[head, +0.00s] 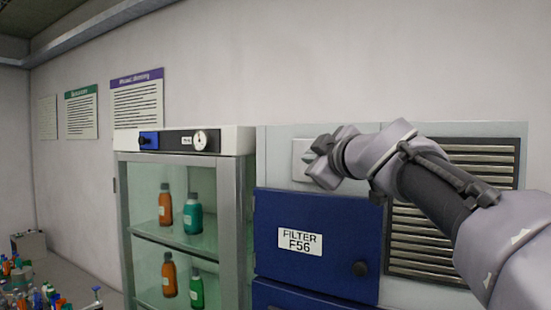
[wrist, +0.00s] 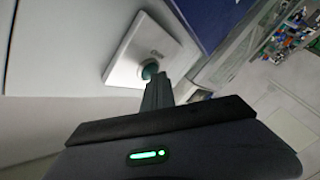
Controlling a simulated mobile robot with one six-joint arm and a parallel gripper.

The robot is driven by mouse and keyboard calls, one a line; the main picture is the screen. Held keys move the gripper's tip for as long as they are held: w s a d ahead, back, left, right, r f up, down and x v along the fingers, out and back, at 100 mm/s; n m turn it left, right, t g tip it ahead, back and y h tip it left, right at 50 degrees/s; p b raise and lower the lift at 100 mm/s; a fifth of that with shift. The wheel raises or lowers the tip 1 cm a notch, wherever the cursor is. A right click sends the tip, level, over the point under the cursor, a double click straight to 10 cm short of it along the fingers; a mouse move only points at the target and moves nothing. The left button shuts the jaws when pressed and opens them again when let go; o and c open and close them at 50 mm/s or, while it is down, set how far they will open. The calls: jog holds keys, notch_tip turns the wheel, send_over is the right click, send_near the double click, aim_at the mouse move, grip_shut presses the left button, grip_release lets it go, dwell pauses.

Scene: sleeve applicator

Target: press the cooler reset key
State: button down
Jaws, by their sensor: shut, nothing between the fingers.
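A pale square plate (wrist: 135,50) is on the grey panel and carries a small round dark-green key (wrist: 149,68), seen in the wrist view. In the head view the plate (head: 301,158) shows left of my gripper, and the key is hidden behind the gripper. My gripper (head: 316,162) is shut and empty, in front of the plate. In the wrist view its closed fingertips (wrist: 157,80) reach to the key and overlap its lower edge. I cannot tell whether they touch it.
A blue door (head: 320,240) marked FILTER F56 with a dark knob lies below the plate. A vent grille (head: 440,240) is to the right, behind my arm. A glass-front cooler (head: 185,215) with bottles stands left. Small colourful items (head: 45,298) lie at lower left.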

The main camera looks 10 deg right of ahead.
jog(key=shift+s+a, duration=0.15)
jog(key=shift+s+a+b, duration=0.3)
jog(key=shift+s+a, duration=0.05)
jog(key=shift+s, duration=0.2)
jog(key=shift+s+a+b, duration=0.15)
jog(key=shift+s+a, duration=0.6)
jog(key=shift+s, duration=0.25)
jog(key=shift+s+a+b, duration=0.15)
jog(key=shift+s+a, duration=0.55)
jog(key=shift+s, duration=0.3)
